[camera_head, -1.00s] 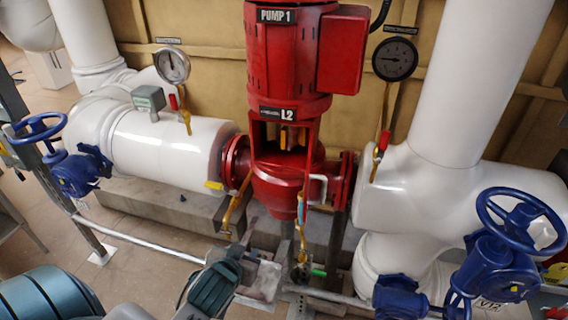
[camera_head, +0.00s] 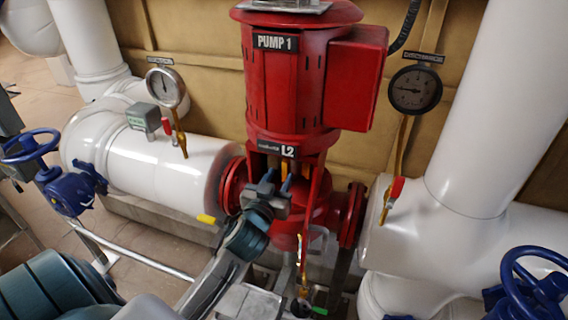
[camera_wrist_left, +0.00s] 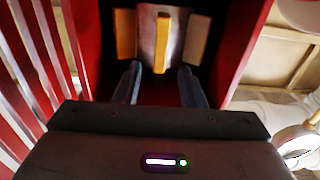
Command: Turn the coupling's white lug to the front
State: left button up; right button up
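The coupling (camera_wrist_left: 149,28) sits inside the red pump's window, with a pale rounded body. In the left wrist view it shows a wide orange lug (camera_wrist_left: 125,34), a narrow orange piece (camera_wrist_left: 161,45) at the middle and a duller tan block (camera_wrist_left: 197,38) on the right. I cannot make out a clearly white lug. My left gripper (camera_head: 276,181) is at the window opening in the head view, hiding most of the coupling. In the left wrist view its two fingers (camera_wrist_left: 160,82) are apart, with nothing between them, pointing at the coupling. My right gripper is out of view.
The red pump (camera_head: 292,85) frames the window with side posts close to the gripper. A white pipe (camera_head: 165,155) with a gauge (camera_head: 165,87) stands left.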

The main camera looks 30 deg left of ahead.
aim_at(284, 168)
pick_arm(q)
jog(key=shift+p+x, duration=0.55)
jog(key=shift+x, duration=1.55)
grip_shut()
